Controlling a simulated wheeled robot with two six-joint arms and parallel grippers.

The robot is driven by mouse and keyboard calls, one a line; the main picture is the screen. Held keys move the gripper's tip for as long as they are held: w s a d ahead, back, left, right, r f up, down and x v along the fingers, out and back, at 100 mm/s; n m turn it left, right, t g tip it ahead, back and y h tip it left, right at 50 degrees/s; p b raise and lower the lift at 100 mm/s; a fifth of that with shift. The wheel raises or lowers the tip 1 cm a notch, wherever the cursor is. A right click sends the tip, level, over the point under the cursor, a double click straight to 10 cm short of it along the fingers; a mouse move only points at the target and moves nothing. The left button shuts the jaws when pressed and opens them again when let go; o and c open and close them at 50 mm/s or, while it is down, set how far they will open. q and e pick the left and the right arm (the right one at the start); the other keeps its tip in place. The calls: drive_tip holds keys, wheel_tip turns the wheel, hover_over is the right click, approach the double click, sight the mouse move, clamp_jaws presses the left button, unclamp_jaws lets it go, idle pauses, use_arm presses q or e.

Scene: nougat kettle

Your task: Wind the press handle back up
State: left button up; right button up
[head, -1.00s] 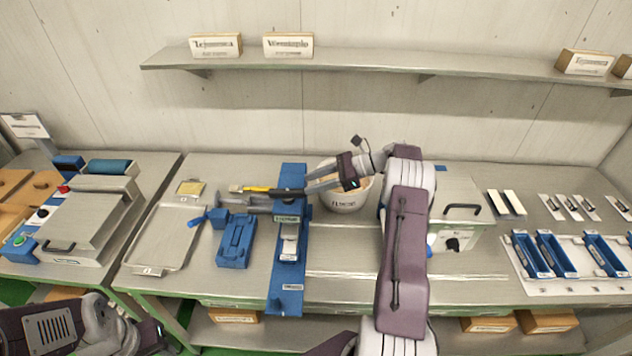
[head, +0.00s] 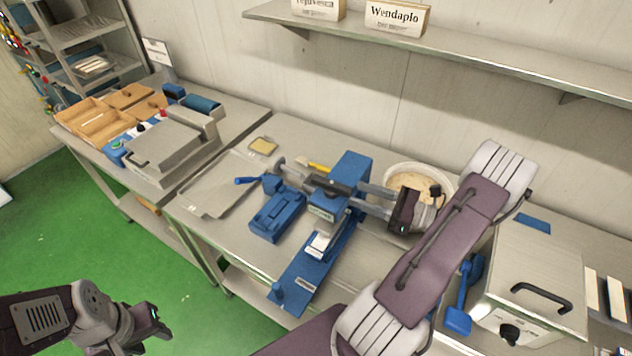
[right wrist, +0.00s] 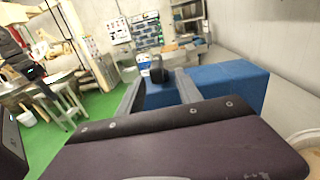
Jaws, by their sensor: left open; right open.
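The blue press (head: 350,168) stands on the middle table, with a long blue base (head: 298,282) running toward the front edge. My left gripper (head: 150,328) is open and empty, low at the left, away from the table.
A white tub (head: 420,180) of pale contents stands behind my right wrist. A blue block (head: 276,216) and a grey tray (head: 212,190) lie left of the press. A grey box machine (head: 535,275) stands at the right. Green floor is free at the left.

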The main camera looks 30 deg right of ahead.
sight(329, 184)
drive_tip(key=w+a+p, duration=0.1)
drive_tip(key=w+a+r+p, duration=0.1)
drive_tip(key=w+a, duration=0.1)
drive_tip(key=shift+a, duration=0.15)
drive_tip(key=x, duration=0.1)
drive_tip(key=p+x, duration=0.1)
drive_tip(key=x, duration=0.3)
drive_tip(key=shift+w+d+f+p, duration=0.25)
drive_tip(key=shift+d+f+p, duration=0.05)
drive_tip(key=shift+f, duration=0.05)
drive_tip(key=shift+w+a, duration=0.1)
drive_tip(key=shift+a, duration=0.15)
use_arm(q)
drive_tip(key=r, duration=0.3)
drive_tip(key=shift+a, duration=0.3)
use_arm(e)
drive_tip(key=shift+d, duration=0.1)
clamp_jaws()
